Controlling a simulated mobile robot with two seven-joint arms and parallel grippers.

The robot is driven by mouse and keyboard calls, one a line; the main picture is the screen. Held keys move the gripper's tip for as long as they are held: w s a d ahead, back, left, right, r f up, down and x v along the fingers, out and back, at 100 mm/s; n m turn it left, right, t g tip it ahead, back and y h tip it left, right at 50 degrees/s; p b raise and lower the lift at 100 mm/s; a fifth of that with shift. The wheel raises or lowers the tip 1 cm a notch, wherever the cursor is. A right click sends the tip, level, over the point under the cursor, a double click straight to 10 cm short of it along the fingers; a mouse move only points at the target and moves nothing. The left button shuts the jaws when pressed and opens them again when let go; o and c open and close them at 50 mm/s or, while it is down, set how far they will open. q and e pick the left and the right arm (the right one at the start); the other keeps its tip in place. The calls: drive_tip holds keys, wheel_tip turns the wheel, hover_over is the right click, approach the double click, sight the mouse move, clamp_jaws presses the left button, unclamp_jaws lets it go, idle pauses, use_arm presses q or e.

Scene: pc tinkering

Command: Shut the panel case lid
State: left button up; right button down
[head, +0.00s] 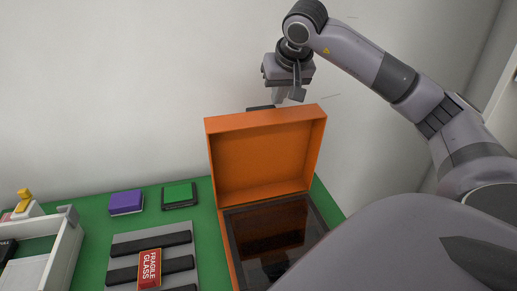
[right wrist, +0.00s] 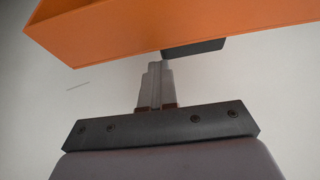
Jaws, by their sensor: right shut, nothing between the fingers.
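The orange panel case stands open on the green table. Its lid (head: 265,155) is up, about upright, with its hollow inside facing me. The case base (head: 228,250) holds a dark glossy panel (head: 270,235). My right gripper (head: 279,96) is shut and empty, above and behind the lid's top edge. In the right wrist view the shut fingers (right wrist: 155,75) point toward the lid (right wrist: 130,25) and a dark tab (right wrist: 193,47) on it. I cannot tell whether they touch it. My left gripper is not in view.
Left of the case, a grey rack (head: 120,245) with black bars holds a red box marked fragile glass (head: 149,268). A purple block (head: 126,202) and a green-topped block (head: 179,195) lie behind it. A white tray (head: 65,250) stands far left. A wall rises behind.

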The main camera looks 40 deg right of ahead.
sight(285, 116)
drive_tip(key=shift+s+a+f+g+b, duration=0.8)
drive_tip(key=shift+s+a+f, duration=1.05)
drive_tip(key=shift+s, duration=1.55)
drive_tip(key=r+p, duration=0.2)
drive_tip(key=w+r+p, duration=0.1)
drive_tip(key=r+p, duration=0.1)
drive_tip(key=shift+d+r+p, duration=0.15)
drive_tip(key=shift+r+p, duration=0.15)
drive_tip(key=shift+r, duration=0.05)
drive_tip(key=shift+t, duration=0.3)
wheel_tip(285, 116, up, 4)
drive_tip(key=p, duration=0.3)
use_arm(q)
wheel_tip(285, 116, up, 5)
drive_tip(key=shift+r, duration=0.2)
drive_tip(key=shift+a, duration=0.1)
use_arm(e)
drive_tip(key=shift+s, duration=0.1)
